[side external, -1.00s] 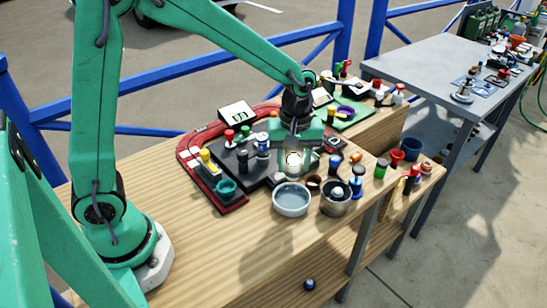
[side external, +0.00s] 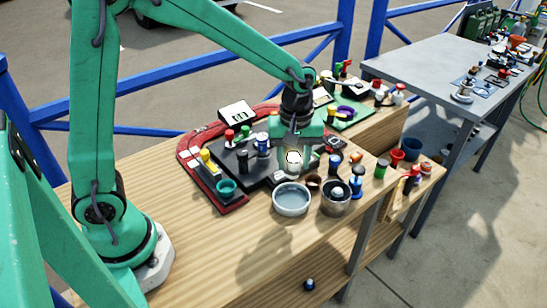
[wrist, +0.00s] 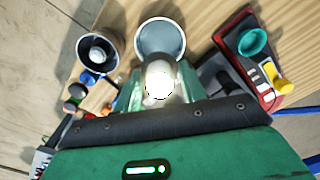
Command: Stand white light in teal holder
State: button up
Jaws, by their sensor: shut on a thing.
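My gripper (side external: 293,160) is shut on the white light (side external: 293,157), a pale glowing round piece held above the bench near the grey-blue bowl. The light also shows in the wrist view (wrist: 159,79) between my fingers, its lower part hidden. The teal holder (side external: 226,187) is a small round cup on the near end of the red-edged tray, left of my gripper. In the wrist view the teal holder (wrist: 252,42) is at the upper right and looks empty.
A grey-blue bowl (side external: 291,212) and a metal pot (side external: 335,210) stand just in front of my gripper. The red-edged tray (side external: 232,207) carries several coloured pegs, including a yellow one (side external: 206,157). The wooden bench (side external: 150,185) is clear at the left.

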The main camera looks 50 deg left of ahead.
jog(key=shift+s+a, duration=0.25)
jog(key=shift+a, duration=0.2)
jog(key=s+a+n, duration=0.4)
jog(key=s+a, duration=0.6)
jog(key=s, duration=0.1)
jog(key=shift+s+a+n, duration=0.25)
jog(key=shift+n, duration=0.05)
jog(key=shift+f, duration=2.8)
jog(key=shift+f, duration=0.6)
